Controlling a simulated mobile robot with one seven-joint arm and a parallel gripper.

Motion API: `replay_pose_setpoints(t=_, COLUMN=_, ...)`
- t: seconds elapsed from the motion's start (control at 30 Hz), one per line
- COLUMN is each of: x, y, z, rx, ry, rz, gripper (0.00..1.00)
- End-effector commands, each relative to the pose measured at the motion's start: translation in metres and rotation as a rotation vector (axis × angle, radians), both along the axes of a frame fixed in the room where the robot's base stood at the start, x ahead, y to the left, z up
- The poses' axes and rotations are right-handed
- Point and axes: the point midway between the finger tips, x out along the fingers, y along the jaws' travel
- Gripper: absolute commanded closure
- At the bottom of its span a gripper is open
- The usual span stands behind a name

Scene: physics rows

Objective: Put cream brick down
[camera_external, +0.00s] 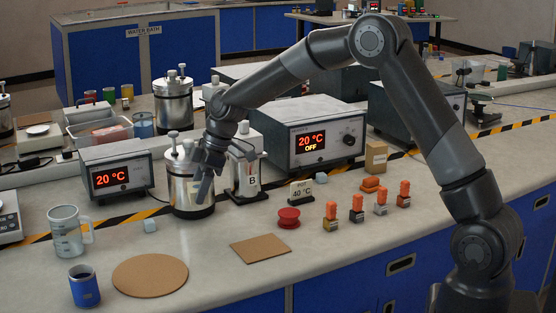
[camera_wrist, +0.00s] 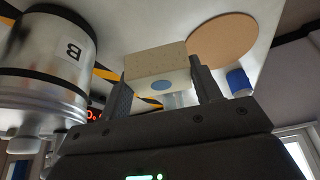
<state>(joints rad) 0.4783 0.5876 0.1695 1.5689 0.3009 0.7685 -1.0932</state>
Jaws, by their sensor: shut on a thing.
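In the wrist view the cream brick (camera_wrist: 155,64) sits between the two fingers of my gripper (camera_wrist: 163,82), which is shut on it. A blue round spot shows on the brick's near face. In the external view my gripper (camera_external: 206,178) hangs in front of a metal pot (camera_external: 181,193), above the bench. I cannot make out the brick there; the gripper seems to hide it. Whether the brick touches anything below is not clear.
A round brown mat (camera_external: 150,276) and a square brown mat (camera_external: 260,248) lie at the bench front. A mug (camera_external: 66,232), blue cup (camera_external: 84,288), red spool (camera_external: 288,218) and several orange-topped pieces (camera_external: 357,208) stand nearby.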

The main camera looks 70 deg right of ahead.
Motion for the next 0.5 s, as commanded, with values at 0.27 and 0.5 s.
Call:
replay_pose_setpoints(t=0.27, x=-0.095, y=-0.073, z=0.005, rx=-0.003, ry=0.001, rz=-0.365, gripper=0.70)
replay_pose_setpoints(t=0.5, x=-0.142, y=-0.096, z=0.003, rx=0.000, ry=-0.003, rz=-0.534, gripper=0.70)
